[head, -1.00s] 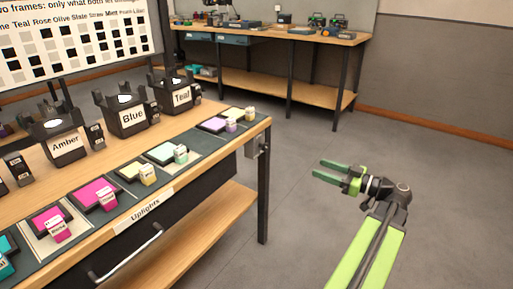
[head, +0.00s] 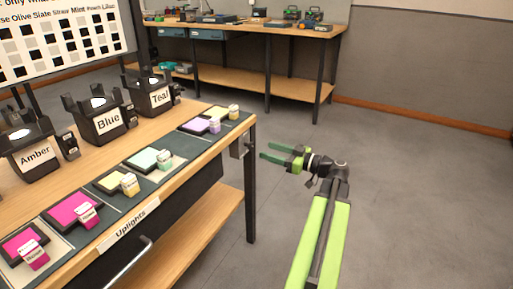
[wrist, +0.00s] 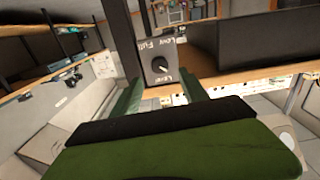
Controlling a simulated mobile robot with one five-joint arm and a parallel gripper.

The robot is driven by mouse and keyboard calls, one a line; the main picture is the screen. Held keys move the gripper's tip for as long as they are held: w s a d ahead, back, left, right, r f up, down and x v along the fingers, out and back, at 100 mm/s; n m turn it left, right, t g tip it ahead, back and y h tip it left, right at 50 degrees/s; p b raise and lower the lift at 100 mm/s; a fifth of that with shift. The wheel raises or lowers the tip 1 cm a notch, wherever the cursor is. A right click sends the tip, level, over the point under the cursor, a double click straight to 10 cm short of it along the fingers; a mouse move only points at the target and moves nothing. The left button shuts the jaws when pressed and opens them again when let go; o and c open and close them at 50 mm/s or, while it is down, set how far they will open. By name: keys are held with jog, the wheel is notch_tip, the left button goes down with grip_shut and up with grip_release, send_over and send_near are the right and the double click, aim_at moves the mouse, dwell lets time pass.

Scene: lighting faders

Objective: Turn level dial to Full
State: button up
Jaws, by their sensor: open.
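The level dial (wrist: 160,66) is a small dark round knob on a grey plate (wrist: 161,62) in the wrist view. "Low" and "Full" are lettered above it and "Level" below. Which way its pointer faces is too small to tell surely. In the head view its box (head: 237,148) hangs at the bench's right end, seen edge-on, with the dial face hidden. My gripper (head: 266,151) is open and empty, just right of the box and apart from it. In the wrist view the green fingers (wrist: 161,88) stand either side below the dial.
The bench (head: 215,170) carries lamps labelled Amber, Blue and Teal and several coloured swatches. Its black leg (head: 250,200) stands close to my gripper. Another workbench (head: 240,28) stands at the back wall. The floor to the right is clear.

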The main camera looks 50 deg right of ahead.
aim_at(253, 146)
jog(key=x, duration=0.6)
jog(key=shift+s, duration=0.1)
jog(key=shift+c, duration=0.3)
grip_shut()
